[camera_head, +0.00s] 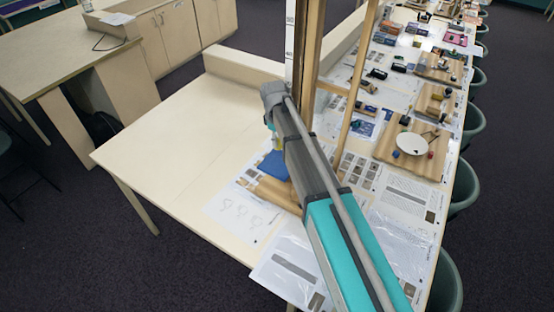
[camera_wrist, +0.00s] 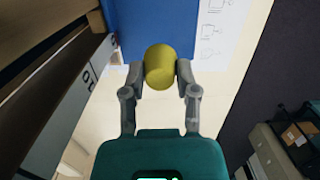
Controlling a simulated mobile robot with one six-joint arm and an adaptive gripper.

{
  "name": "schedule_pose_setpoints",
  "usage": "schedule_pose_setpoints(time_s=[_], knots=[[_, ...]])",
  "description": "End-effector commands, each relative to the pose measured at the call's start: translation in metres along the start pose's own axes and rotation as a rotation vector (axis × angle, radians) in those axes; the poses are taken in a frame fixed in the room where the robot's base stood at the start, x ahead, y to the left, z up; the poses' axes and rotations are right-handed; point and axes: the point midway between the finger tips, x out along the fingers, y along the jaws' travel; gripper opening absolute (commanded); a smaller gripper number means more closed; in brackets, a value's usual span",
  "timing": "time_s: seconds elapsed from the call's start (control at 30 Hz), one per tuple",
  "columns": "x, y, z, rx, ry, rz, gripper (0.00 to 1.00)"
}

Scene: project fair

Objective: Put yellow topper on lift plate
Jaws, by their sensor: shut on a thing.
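The yellow topper (camera_wrist: 160,65), a short rounded cylinder, is between the two fingertips of my gripper (camera_wrist: 160,73) in the wrist view. My gripper is shut on it. A flat blue surface, seemingly the lift plate (camera_wrist: 155,22), lies just beyond the topper in that view. I cannot tell whether the topper touches it. In the head view the blue plate (camera_head: 274,165) shows beside a wooden base, partly hidden by my arm.
A tall wooden frame (camera_head: 312,60) with a numbered white scale (camera_wrist: 70,100) stands close to the left of my gripper in the wrist view. Printed sheets (camera_head: 240,210) lie on the table. Several wooden projects line the table at right. The table's left part (camera_head: 170,150) is clear.

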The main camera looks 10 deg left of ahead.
Motion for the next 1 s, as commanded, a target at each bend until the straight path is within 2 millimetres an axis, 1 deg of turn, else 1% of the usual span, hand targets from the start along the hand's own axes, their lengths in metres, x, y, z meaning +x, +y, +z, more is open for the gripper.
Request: schedule_pose_setpoints(time_s=[0.03, 0.2, 0.4, 0.5, 0.63, 1.0], knots=[[0.009, 0.001, -0.001, 0.0, 0.0, 0.0, 0.06], [0.026, 0.001, -0.002, 0.001, 0.0, 0.0, 0.06], [0.043, 0.002, -0.003, 0.002, 0.0, 0.0, 0.06], [0.049, 0.002, -0.004, 0.002, 0.0, 0.0, 0.06], [0.051, 0.002, -0.004, 0.002, 0.0, 0.0, 0.06], [0.051, 0.003, -0.004, 0.003, 0.0, 0.0, 0.06]])
